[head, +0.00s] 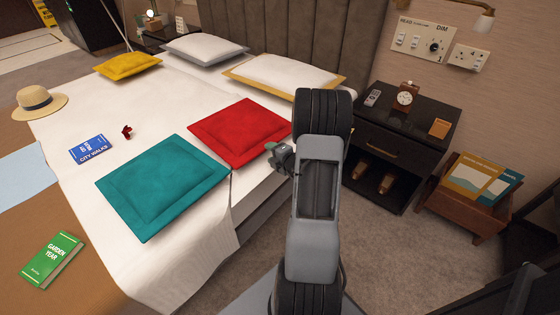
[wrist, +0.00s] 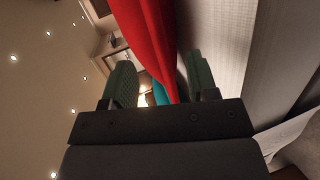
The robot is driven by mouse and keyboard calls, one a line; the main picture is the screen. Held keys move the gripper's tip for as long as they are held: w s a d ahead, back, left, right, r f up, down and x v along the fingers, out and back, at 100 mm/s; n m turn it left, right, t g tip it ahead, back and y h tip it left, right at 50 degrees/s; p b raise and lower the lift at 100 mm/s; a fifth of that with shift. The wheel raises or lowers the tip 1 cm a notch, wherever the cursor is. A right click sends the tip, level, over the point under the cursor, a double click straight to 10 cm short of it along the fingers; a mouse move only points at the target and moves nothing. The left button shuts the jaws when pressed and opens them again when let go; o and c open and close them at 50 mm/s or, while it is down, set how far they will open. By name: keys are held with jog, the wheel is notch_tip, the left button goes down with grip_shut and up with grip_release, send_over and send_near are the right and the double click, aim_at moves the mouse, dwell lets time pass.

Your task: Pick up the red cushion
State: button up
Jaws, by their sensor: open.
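The red cushion (head: 240,132) lies on the white bed, between the teal cushion and the pillows. My gripper (head: 281,158) is at its right edge in the head view, partly hidden by my arm. In the wrist view my gripper (wrist: 160,74) is open, with a green finger on each side. The red cushion (wrist: 150,35) comes down between the two fingers there, its corner near the palm. A gap shows on the left finger's side; whether the right finger touches the cushion I cannot tell.
The teal cushion (head: 163,182) lies close on the left. A white pillow (head: 283,76) on a yellow-edged one is behind, near the headboard (head: 290,35). A black nightstand (head: 395,135) with a small clock (head: 405,98) stands right of the bed. A blue book (head: 90,149) lies further left.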

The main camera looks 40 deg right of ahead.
aim_at(265, 150)
jog(key=shift+b+x, duration=0.5)
jog(key=shift+x, duration=2.15)
jog(key=shift+c, duration=0.3)
grip_shut()
